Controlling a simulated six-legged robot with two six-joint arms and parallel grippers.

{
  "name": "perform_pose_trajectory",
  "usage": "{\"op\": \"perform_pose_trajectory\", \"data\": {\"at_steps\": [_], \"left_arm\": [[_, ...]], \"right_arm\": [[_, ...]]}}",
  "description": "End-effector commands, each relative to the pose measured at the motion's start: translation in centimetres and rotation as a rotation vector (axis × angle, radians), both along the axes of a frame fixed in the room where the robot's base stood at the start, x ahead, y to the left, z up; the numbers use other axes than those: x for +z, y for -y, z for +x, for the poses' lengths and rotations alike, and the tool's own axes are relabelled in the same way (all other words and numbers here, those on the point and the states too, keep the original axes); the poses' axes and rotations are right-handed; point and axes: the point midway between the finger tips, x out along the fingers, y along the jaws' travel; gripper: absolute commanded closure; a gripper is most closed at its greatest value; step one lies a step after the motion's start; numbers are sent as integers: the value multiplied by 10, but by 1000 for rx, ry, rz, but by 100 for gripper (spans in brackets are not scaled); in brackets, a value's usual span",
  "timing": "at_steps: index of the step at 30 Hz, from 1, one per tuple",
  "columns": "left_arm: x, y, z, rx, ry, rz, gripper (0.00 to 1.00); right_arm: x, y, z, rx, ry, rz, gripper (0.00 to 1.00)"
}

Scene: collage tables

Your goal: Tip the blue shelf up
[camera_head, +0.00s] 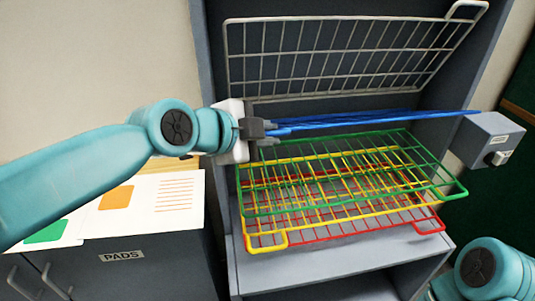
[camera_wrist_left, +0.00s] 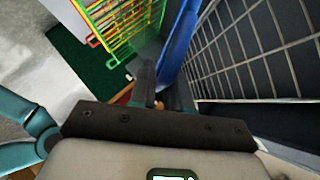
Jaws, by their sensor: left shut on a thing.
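The blue shelf (camera_head: 370,119) is a wire rack seen almost edge-on in the head view, roughly level between a white rack above and coloured racks below. My left gripper (camera_head: 268,131) is shut on its left end at the front. In the left wrist view the blue shelf (camera_wrist_left: 180,42) runs away from the dark fingers (camera_wrist_left: 160,92) as a blue bar. The exact grip point is partly hidden by the fingers. My right arm shows at the lower right of the head view, but its gripper is out of frame.
A white wire rack (camera_head: 345,55) stands tipped up above. Green (camera_head: 340,172), yellow (camera_head: 285,238) and red (camera_head: 430,225) racks lie below. A grey box (camera_head: 488,138) is at the right. A cabinet marked PADS (camera_head: 120,256) with paper sheets is at the left.

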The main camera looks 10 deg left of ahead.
Motion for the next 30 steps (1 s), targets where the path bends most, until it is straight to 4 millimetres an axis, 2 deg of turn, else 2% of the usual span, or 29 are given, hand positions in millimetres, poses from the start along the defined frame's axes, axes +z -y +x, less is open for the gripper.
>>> {"op": "perform_pose_trajectory", "data": {"at_steps": [1, 6, 23, 24, 25, 30], "left_arm": [[11, -2, 5, 3, -22, -4, 100], [24, -5, 13, 1, -77, -21, 100], [27, -6, 16, -2, -106, -32, 100], [28, -6, 16, -2, -104, -32, 70], [28, -6, 16, -2, -104, -32, 64], [28, -5, 16, -2, -104, -32, 64]], "right_arm": [[12, 0, 0, 0, 0, 0, 57], [26, 0, 0, 0, 1, 0, 57], [29, 0, 0, 0, 0, 0, 57], [29, 0, 0, 0, 0, 0, 57], [29, 0, 0, 0, 0, 0, 57], [29, 0, 0, 0, 0, 0, 57]]}}
